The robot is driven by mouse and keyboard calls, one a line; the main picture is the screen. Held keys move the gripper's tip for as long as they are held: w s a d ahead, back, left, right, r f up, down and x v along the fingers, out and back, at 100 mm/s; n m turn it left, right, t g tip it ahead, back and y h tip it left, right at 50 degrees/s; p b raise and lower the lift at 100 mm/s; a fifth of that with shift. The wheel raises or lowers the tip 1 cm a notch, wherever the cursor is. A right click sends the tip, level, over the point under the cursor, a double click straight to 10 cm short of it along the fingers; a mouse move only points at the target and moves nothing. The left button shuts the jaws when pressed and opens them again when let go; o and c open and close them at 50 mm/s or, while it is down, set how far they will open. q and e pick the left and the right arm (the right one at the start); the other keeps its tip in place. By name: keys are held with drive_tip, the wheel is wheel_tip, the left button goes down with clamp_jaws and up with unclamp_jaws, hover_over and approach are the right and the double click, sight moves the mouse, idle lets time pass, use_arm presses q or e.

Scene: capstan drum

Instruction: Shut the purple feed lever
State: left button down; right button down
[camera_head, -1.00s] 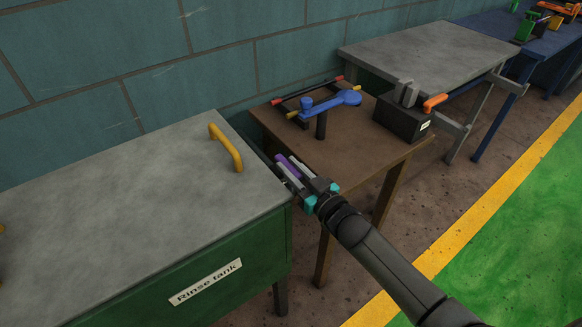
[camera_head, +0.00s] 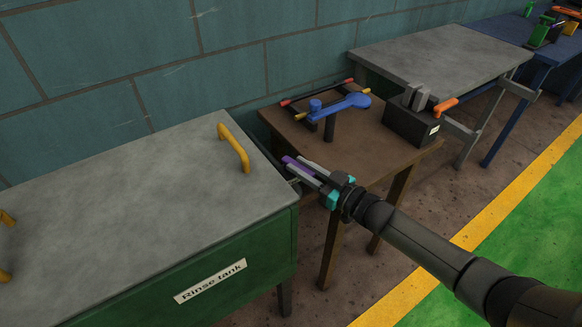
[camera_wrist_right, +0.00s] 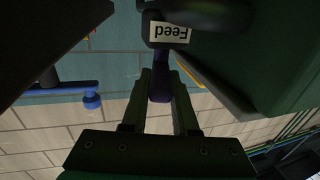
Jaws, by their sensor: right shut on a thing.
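The purple feed lever (camera_head: 299,167) sticks out beside the right end of the rinse tank, between the tank and the brown table. My right gripper (camera_head: 306,172) is shut on it, with one finger on each side. In the right wrist view the dark purple lever (camera_wrist_right: 159,88) lies between the two fingers of my right gripper (camera_wrist_right: 160,90), below a white "Feed" label (camera_wrist_right: 170,32). The lever's mount is mostly hidden behind the tank's edge in the head view. My left gripper is not in view.
The green rinse tank (camera_head: 240,252) with a grey lid and yellow handle (camera_head: 233,148) stands at left. The brown table (camera_head: 375,150) holds a blue crank (camera_head: 345,104) and a black box (camera_head: 411,122) with an orange handle. A grey table (camera_head: 440,55) stands behind.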

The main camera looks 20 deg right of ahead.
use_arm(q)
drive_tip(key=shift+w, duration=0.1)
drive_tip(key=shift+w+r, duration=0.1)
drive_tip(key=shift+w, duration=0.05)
use_arm(e)
drive_tip(key=c, duration=0.7)
unclamp_jaws()
drive_tip(key=shift+s+d, duration=0.1)
drive_tip(key=shift+s, duration=0.1)
drive_tip(key=shift+s+d, duration=0.2)
drive_tip(key=shift+s, duration=0.1)
drive_tip(key=p+v, duration=0.2)
drive_tip(key=v, duration=0.6)
drive_tip(key=shift+d+p, duration=0.1)
drive_tip(key=shift+p, duration=0.25)
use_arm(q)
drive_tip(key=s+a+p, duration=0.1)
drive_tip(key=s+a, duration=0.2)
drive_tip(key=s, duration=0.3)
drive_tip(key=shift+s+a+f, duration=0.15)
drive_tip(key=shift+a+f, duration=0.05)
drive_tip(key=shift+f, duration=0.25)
use_arm(e)
drive_tip(key=v, duration=0.6)
